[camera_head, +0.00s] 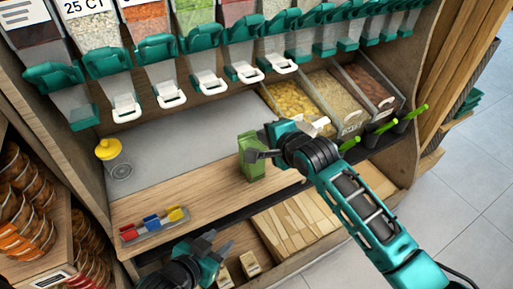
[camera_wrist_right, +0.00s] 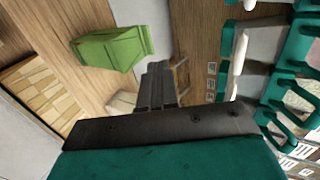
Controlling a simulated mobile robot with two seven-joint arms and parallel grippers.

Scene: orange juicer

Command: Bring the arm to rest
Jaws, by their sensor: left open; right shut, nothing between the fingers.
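My right arm comes in from the lower right in the head view. Its gripper (camera_head: 262,155) is beside a green bag (camera_head: 251,168) that stands on the wooden counter. In the right wrist view the right gripper's fingers (camera_wrist_right: 157,85) are together and empty, and the green bag (camera_wrist_right: 112,48) is apart from them on the left. My left gripper (camera_head: 216,243) is open and empty at the bottom of the head view, in front of the counter's edge.
Teal-spouted dispensers (camera_head: 155,50) hang above the counter. Bins of dry food (camera_head: 292,99) stand at the back right, with green-handled tools (camera_head: 383,127) in front. A small tray (camera_head: 155,233) with coloured clips and a yellow-topped item (camera_head: 108,149) are on the left. The grey counter area (camera_head: 185,140) is clear.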

